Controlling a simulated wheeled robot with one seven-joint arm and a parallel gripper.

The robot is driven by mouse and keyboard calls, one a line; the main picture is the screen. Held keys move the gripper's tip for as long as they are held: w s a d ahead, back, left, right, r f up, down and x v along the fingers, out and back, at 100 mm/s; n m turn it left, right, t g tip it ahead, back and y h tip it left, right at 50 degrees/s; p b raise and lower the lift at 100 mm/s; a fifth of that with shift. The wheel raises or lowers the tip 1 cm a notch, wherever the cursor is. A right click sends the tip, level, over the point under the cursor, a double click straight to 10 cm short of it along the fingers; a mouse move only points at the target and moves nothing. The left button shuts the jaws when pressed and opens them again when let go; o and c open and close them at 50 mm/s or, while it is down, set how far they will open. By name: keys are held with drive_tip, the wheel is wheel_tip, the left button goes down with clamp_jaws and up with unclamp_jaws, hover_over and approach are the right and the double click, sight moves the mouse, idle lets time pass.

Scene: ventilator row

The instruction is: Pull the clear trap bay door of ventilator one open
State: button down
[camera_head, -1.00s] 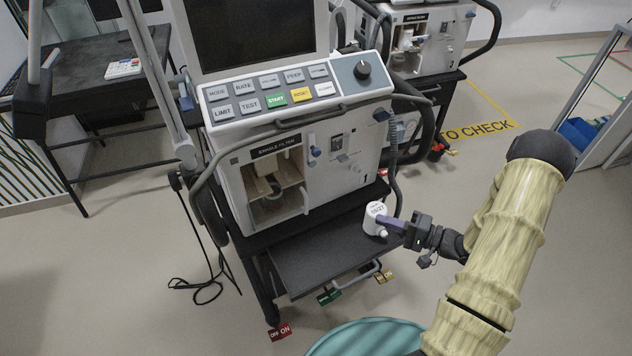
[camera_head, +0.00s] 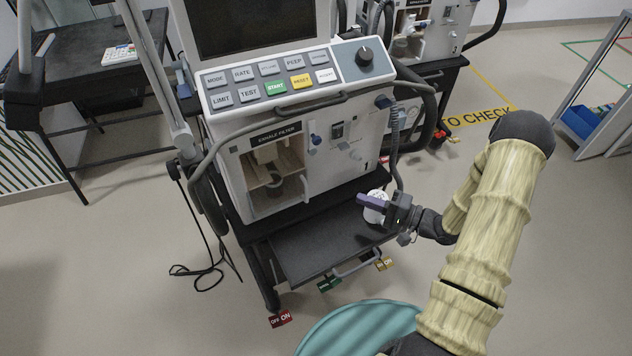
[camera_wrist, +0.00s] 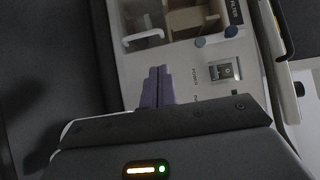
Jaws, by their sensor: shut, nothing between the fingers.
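Ventilator one (camera_head: 335,185), marked 1, stands in the middle of the head view. Its bay (camera_head: 272,178), under the filter label, is at the left of the front panel. The clear door is hard to make out in the head view; its pane and pale handle (camera_wrist: 143,37) show at the top of the wrist view. I cannot tell whether the door is ajar. My gripper (camera_head: 368,202) is right of the bay, above the pull-out shelf and apart from the door. Its purple fingers (camera_wrist: 157,86) are shut and empty, pointing toward the front panel.
A hose (camera_head: 396,150) hangs at the machine's right side. A teal round surface (camera_head: 355,328) is at the bottom. Floor left of the machine has a loose cable (camera_head: 205,268).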

sight(303, 177)
drive_tip(key=x, duration=1.4)
drive_tip(key=shift+w+a+f, duration=0.1)
drive_tip(key=shift+w+a, duration=0.05)
drive_tip(key=shift+a, duration=0.1)
drive_tip(key=shift+d+t, duration=0.2)
drive_tip(key=shift+t, duration=0.1)
